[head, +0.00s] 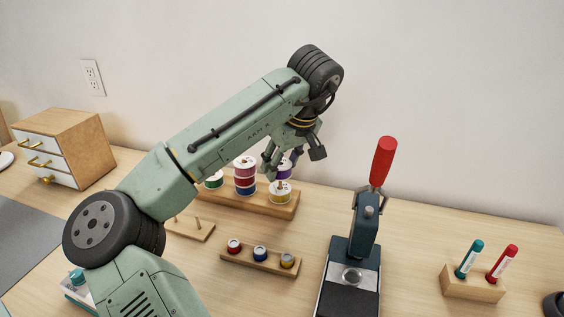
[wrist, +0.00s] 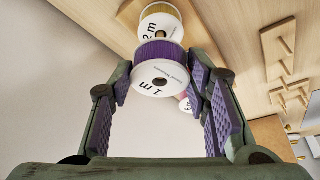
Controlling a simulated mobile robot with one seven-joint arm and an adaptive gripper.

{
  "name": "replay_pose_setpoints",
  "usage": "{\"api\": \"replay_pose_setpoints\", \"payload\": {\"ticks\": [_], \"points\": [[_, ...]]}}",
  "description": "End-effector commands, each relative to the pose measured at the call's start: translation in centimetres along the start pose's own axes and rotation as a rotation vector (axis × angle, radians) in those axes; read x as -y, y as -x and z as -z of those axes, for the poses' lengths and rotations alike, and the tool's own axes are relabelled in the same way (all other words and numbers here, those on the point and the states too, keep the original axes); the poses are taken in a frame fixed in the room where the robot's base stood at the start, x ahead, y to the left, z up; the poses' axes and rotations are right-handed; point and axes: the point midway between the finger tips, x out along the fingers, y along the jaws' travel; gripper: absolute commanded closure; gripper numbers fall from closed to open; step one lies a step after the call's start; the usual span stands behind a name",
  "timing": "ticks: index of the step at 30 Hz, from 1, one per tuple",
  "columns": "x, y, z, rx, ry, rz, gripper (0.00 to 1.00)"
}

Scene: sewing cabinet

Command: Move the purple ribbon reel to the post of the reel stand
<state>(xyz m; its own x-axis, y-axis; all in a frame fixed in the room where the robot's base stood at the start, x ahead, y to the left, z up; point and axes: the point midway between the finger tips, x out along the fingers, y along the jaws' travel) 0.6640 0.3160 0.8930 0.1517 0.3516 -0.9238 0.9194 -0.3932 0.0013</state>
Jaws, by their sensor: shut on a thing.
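The purple ribbon reel (head: 284,170) has white flanges and is partly hidden by my gripper in the head view. In the wrist view the reel (wrist: 160,60) sits between the fingertips, its "1 m" face toward the camera. My gripper (head: 287,160) is shut on it above the right part of the wooden reel stand (head: 262,208). A yellow reel (head: 280,193) stands on the stand just below the purple reel; it also shows behind it in the wrist view (wrist: 160,22). I cannot tell whether the purple reel is around the post.
On the stand, a red-and-blue stack (head: 245,175) and a green reel (head: 213,180) stand left of my gripper. In front are a small pegged board (head: 190,230), a bobbin holder (head: 260,262) and a red-handled press (head: 352,270). A marker block (head: 472,285) is at right.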

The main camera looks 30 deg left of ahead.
Motion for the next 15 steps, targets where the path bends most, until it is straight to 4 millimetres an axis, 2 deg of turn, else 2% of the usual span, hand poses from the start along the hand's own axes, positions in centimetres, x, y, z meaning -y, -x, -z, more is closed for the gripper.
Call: {"api": "replay_pose_setpoints", "payload": {"ticks": [11, 15], "points": [[0.01, 0.0, 0.01, 0.0, 0.0, 0.0, 0.33], [0.02, 0.0, 0.01, 0.0, 0.0, 0.001, 0.33]]}}
